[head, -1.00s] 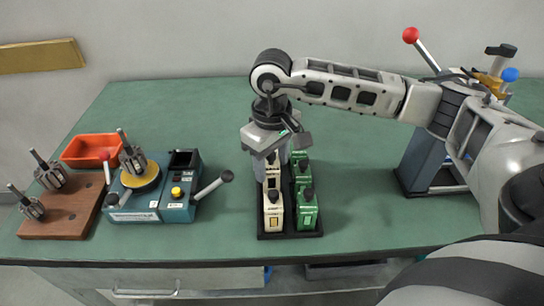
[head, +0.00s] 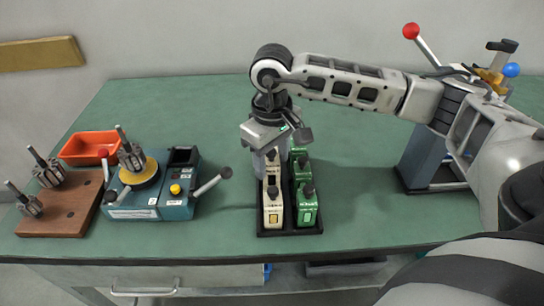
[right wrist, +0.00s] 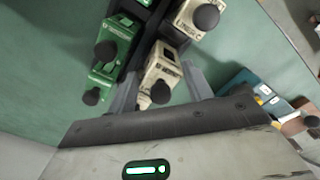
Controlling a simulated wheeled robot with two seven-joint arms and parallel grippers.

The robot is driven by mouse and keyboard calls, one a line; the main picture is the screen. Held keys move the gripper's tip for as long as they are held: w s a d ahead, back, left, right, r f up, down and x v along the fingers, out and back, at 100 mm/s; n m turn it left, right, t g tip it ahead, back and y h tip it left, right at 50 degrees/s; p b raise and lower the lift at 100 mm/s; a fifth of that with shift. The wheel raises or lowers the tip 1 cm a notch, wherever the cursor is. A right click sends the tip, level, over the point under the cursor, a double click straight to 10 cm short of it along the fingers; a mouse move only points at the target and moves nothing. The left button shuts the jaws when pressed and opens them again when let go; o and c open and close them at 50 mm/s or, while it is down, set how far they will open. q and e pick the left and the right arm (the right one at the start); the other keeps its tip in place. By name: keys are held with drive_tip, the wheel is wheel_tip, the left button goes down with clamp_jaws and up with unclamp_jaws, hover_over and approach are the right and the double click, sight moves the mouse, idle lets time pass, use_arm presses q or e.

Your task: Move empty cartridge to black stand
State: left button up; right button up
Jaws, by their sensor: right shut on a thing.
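A black stand (head: 290,233) on the bench holds cream cartridges in its left column and green ones in its right, each with a dark round knob. My right gripper (head: 271,157) is over the rear of the cream column, pointing down. In the right wrist view, the gripper (right wrist: 160,88) has its fingers on either side of a cream cartridge (right wrist: 163,66) and is shut on it. The front cream cartridge (head: 273,212) and front green cartridge (head: 307,208) stand upright in the stand. I cannot tell which cartridge is empty. My left gripper is out of view.
A teal winding machine (head: 150,203) with levers stands to the left. Beside it are a brown wooden board (head: 62,211) with armatures and an orange tray (head: 91,148). A grey press (head: 425,155) with red and blue knobs stands right. Bench between is clear.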

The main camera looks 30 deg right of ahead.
drive_tip(key=shift+f+b, duration=1.2)
drive_tip(key=shift+f, duration=0.05)
drive_tip(key=o, duration=1.1)
drive_tip(key=shift+r+p, duration=1.15)
drive_tip(key=shift+r, duration=1.15)
